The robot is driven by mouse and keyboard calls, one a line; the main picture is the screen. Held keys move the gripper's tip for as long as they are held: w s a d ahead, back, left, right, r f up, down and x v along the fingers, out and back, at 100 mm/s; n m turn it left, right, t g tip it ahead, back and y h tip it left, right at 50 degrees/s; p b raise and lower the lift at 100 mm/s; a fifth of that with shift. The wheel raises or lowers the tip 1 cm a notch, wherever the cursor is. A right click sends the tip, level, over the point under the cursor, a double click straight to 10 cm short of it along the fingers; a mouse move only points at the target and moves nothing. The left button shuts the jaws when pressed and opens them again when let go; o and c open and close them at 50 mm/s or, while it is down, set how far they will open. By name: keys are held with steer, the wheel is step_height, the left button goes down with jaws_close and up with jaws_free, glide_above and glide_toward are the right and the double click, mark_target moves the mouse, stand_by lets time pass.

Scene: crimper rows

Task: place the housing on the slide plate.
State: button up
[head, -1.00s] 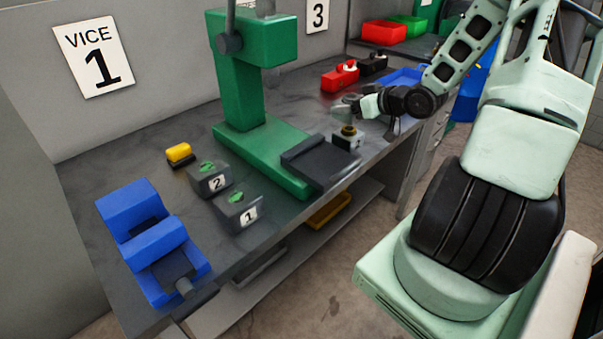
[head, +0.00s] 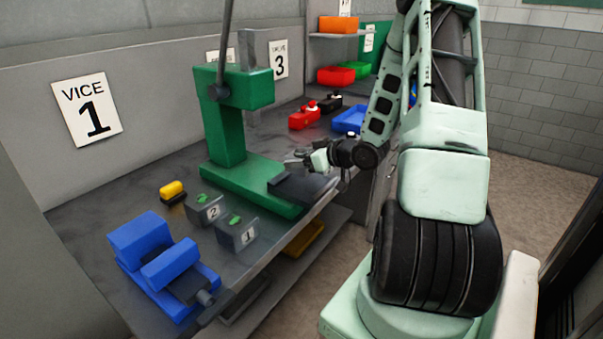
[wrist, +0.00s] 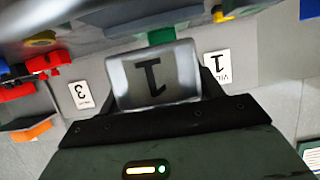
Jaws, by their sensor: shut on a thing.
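In the wrist view the housing (wrist: 153,75), a pale grey block face marked with an upside-down 1, sits between the fingers of my gripper. In the head view my gripper (head: 298,158) is small and reaches in from the right, over the foot of the green press. Its jaws are shut on the housing, whose outline is hard to make out there. The slide plate (head: 302,188), a dark flat slab, lies at the front of the press foot, just below my gripper. No contact between housing and plate can be made out.
The green press (head: 225,130) stands upright behind the plate. Two grey button boxes, 2 (head: 203,209) and 1 (head: 237,234), and a blue vice (head: 165,260) stand to the left. Red and blue items lie farther along the bench.

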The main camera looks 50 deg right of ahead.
steer(key=shift+f, duration=2.3)
steer(key=o, duration=1.5)
steer(key=shift+r, duration=0.2)
steer(key=b+v, duration=0.1)
steer(key=v, duration=1.1)
steer(key=shift+s, duration=0.1)
steer(key=shift+f, duration=0.1)
